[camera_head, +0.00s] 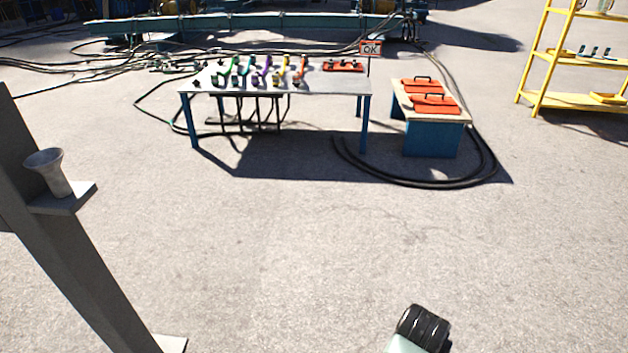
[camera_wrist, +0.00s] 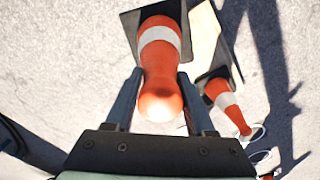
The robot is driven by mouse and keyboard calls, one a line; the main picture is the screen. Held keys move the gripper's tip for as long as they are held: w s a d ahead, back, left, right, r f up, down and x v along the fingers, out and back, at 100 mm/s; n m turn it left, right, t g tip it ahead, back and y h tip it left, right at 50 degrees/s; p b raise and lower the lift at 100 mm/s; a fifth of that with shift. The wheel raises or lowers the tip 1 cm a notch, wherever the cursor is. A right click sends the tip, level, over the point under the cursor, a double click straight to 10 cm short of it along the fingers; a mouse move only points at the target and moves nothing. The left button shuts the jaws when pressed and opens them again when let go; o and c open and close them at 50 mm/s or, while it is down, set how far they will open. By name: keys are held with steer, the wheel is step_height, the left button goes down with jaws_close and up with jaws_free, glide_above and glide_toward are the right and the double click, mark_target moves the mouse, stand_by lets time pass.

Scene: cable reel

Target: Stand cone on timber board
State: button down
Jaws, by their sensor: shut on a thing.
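In the wrist view, my gripper (camera_wrist: 160,82) is shut on an orange cone (camera_wrist: 158,66) with a white band. Its rounded tip points toward the gripper's palm, and its dark square base lies beyond the fingertips. A pale, flat piece that looks like the timber board (camera_wrist: 204,36) shows to the right of this cone, partly hidden behind it. Whether the held cone's base touches anything is unclear. A second orange and white cone (camera_wrist: 228,102) is at the right, apart from the fingers. The head view shows neither cone nor my gripper.
White loops (camera_wrist: 262,152) lie on the ground near the second cone. In the head view, a table (camera_head: 225,84) with coloured tools, a blue bench (camera_head: 432,138) with orange cases, a yellow shelf (camera_head: 540,75) and black cables (camera_head: 420,184) stand or lie farther back. The middle pavement is clear.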

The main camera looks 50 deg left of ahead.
steer(key=s+a+f+n, duration=0.1)
steer(key=s+f, duration=0.3)
steer(key=s, duration=0.4)
steer(key=s+a+f+n, duration=0.2)
steer(key=s+f, duration=0.3)
steer(key=s, duration=0.4)
steer(key=shift+n+p, duration=0.3)
steer(key=shift+p, duration=0.15)
step_height(320, 180, down, 10)
steer(key=b, duration=0.5)
steer(key=shift+b, duration=0.3)
steer(key=shift+c, duration=1.1)
jaws_free()
steer(key=shift+d+f, duration=0.1)
step_height(320, 180, up, 12)
steer(key=p, duration=0.6)
